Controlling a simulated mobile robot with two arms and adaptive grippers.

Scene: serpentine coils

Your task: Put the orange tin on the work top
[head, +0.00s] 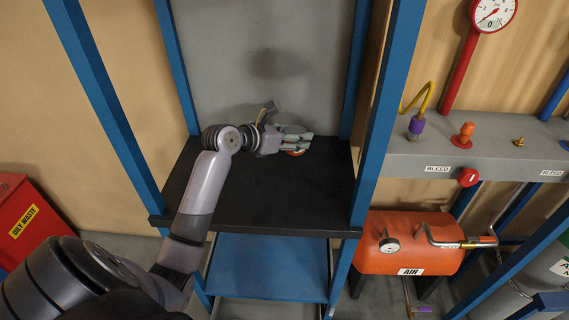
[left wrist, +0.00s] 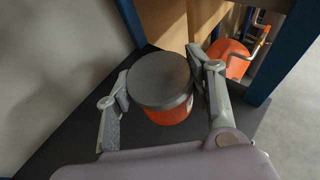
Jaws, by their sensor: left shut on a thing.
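The orange tin (left wrist: 168,114) with a dark grey lid (left wrist: 160,80) sits between the fingers of my left gripper (left wrist: 160,100) in the left wrist view. The fingers are shut on it, one on each side. In the head view my left gripper (head: 297,143) is over the back of the black work top (head: 260,195), and only a bit of the orange tin (head: 294,152) shows there. I cannot tell whether the tin touches the work top. My right gripper is not in view.
Blue posts (head: 374,110) frame the work top, with a grey panel (head: 262,60) behind. A blue lower shelf (head: 268,270) is below. To the right are an orange air tank (head: 405,245) and a grey pipe manifold (head: 480,150). A red oily waste bin (head: 30,220) stands left.

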